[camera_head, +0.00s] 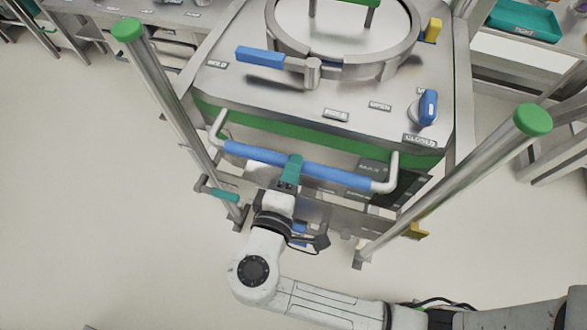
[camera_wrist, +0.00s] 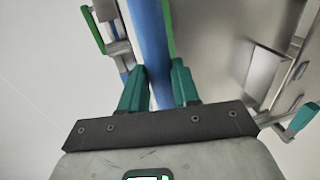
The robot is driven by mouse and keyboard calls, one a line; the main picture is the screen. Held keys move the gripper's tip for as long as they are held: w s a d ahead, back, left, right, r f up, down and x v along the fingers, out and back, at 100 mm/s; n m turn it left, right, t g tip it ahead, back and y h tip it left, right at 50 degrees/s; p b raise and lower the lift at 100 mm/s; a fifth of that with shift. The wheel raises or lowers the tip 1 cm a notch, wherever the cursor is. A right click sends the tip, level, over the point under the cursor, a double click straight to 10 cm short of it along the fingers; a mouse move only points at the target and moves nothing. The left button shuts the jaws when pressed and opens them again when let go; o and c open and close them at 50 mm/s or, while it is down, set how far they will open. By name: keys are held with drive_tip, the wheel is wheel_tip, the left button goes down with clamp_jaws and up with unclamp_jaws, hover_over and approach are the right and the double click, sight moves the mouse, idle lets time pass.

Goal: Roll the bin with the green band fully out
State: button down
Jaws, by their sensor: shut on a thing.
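The steel bin (camera_head: 300,105) with the green band (camera_head: 290,130) stands between two posts in the head view. A blue bar handle (camera_head: 335,175) runs across its front. My gripper (camera_head: 293,165) is shut on this handle near its middle. In the wrist view the two teal fingers (camera_wrist: 160,85) sit on either side of the blue bar (camera_wrist: 150,40). On the bin top are a round lid ring, a blue-handled lever (camera_head: 262,57) and a blue knob (camera_head: 428,106). The bin's wheels are hidden.
Green-capped posts stand at left (camera_head: 165,90) and right (camera_head: 460,180) of the bin's front. A teal-handled latch (camera_head: 222,194) is at the left post, and a yellow piece (camera_head: 416,231) near the right one. Benches flank the back. The floor (camera_head: 120,250) in front left is clear.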

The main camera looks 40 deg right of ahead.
drive_tip(key=shift+d+f, duration=0.1)
drive_tip(key=shift+f, duration=0.35)
drive_tip(key=c, duration=0.9)
unclamp_jaws()
drive_tip(key=shift+o, duration=0.2)
drive_tip(key=shift+r, duration=0.15)
drive_tip(key=b+v, duration=0.1)
drive_tip(key=v, duration=0.9)
drive_tip(key=shift+s+a, duration=0.25)
drive_tip(key=shift+r, duration=0.1)
